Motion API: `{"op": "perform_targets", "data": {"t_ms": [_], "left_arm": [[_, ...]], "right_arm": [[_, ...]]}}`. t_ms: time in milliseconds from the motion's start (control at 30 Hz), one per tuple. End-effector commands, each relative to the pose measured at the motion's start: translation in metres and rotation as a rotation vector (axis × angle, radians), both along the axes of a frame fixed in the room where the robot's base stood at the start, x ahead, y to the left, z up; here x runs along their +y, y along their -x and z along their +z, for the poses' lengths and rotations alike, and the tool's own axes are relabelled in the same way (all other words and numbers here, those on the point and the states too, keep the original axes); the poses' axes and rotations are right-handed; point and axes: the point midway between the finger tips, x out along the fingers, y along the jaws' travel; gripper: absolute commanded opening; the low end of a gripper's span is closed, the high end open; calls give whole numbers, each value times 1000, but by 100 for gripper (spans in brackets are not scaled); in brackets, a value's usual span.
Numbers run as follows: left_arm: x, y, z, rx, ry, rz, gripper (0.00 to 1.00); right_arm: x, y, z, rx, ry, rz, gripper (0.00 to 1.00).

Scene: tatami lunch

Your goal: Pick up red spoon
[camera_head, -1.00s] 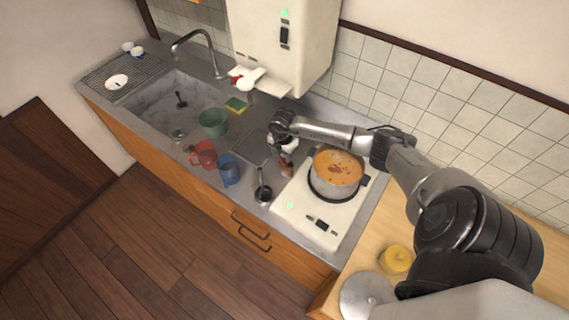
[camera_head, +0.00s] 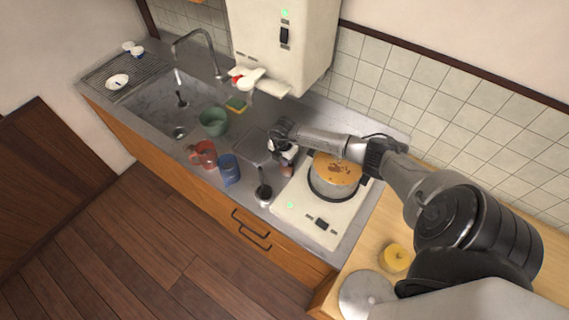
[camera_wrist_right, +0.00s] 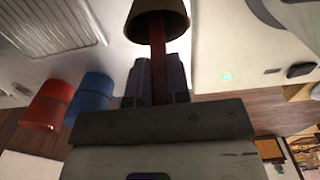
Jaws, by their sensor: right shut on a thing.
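My right gripper (camera_head: 284,147) is over the counter, just left of the pot. In the right wrist view, its fingers (camera_wrist_right: 157,80) are closed on the red handle of the red spoon (camera_wrist_right: 158,55). The handle runs away from the fingers to a tan-brown, cup-shaped part (camera_wrist_right: 157,20) at the top edge. I cannot tell whether this is the spoon's bowl or a separate cup. In the head view, the gripper hides most of the spoon, and only a small reddish part (camera_head: 287,171) shows below it. My left gripper is not in view.
A pot of orange soup (camera_head: 334,182) stands on the white cooker (camera_head: 312,210), close right of the gripper. A red mug (camera_head: 205,153), a blue mug (camera_head: 229,170), a green bowl (camera_head: 213,121) and a dark cup with a utensil (camera_head: 264,193) stand to the left.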

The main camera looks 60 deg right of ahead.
Motion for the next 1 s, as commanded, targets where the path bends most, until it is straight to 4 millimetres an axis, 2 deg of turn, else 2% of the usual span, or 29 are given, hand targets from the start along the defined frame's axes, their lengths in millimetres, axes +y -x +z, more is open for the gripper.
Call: {"op": "perform_targets", "data": {"t_ms": [133, 567, 767, 1000], "left_arm": [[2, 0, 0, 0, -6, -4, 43], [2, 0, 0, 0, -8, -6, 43], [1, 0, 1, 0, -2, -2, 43], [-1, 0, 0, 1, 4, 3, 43]], "right_arm": [[0, 0, 0, 0, 0, 0, 0], [1, 0, 5, -1, 0, 1, 0], [7, -1, 24, -2, 0, 3, 0], [20, -2, 63, -3, 1, 3, 0]]}}
